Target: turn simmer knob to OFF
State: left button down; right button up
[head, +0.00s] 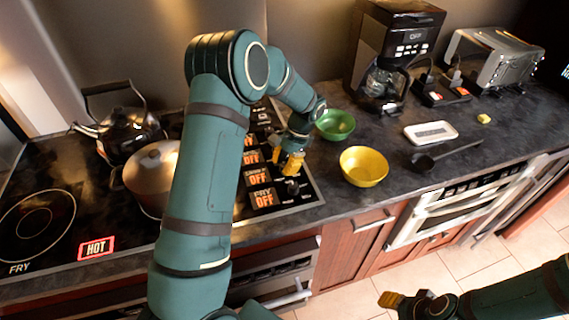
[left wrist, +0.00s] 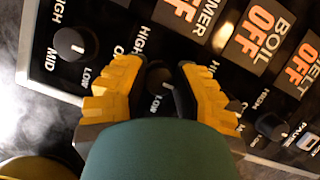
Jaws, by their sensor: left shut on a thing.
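The simmer knob (left wrist: 160,80) is a dark round knob on the stove's black control panel, beside the orange SIMMER OFF display (left wrist: 188,10) in the left wrist view. My left gripper (head: 291,163) reaches down over the panel, its yellow fingers (left wrist: 158,88) shut on the two sides of this knob. The fingers and wrist hide part of the knob, so its exact pointing is hard to read. The SIMMER display (head: 257,178) also reads OFF in the head view. My right gripper (head: 391,300) is at the bottom right, away from the stove; its jaw opening is unclear.
The fry knob (head: 292,187) and boil knob (left wrist: 272,125) flank the held knob. A yellow bowl (head: 364,166) and green bowl (head: 335,124) stand right of the panel. A pot (head: 150,170) and kettle (head: 125,125) stand on the stove, near a red HOT sign (head: 96,248).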

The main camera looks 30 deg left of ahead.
pick_arm(q)
jog(key=shift+s+f, duration=0.1)
jog(key=c, duration=0.7)
grip_release()
jog(key=v, duration=1.2)
